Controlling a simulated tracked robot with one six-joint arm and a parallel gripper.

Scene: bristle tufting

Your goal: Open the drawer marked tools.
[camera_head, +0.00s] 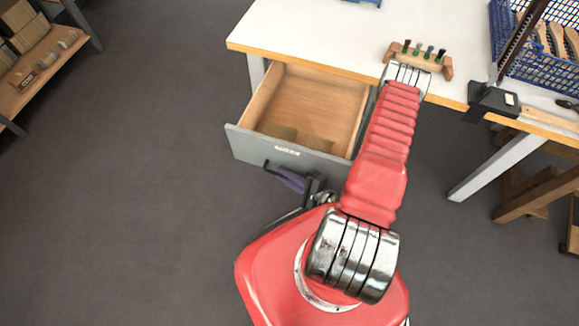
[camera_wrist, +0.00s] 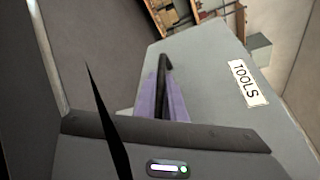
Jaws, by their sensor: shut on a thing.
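The grey-fronted drawer (camera_head: 240,143) stands pulled well out from under the white-topped bench. Its label reads TOOLS (camera_wrist: 248,83) in the wrist view and is too small to read in the head view. The wooden inside shows, with two brownish blocks (camera_head: 278,131) near the front. My gripper (camera_head: 288,179) is low at the drawer front, its purple fingers (camera_wrist: 176,103) shut on the dark handle (camera_wrist: 163,70). My red arm hides the drawer's right side in the head view.
The bench top (camera_head: 320,30) carries a wooden block with several tufts (camera_head: 418,56), a blue crate (camera_head: 545,75) and a dark stand (camera_head: 493,100) at the right. A wooden shelf (camera_head: 35,70) stands far left. The floor left of the drawer is clear.

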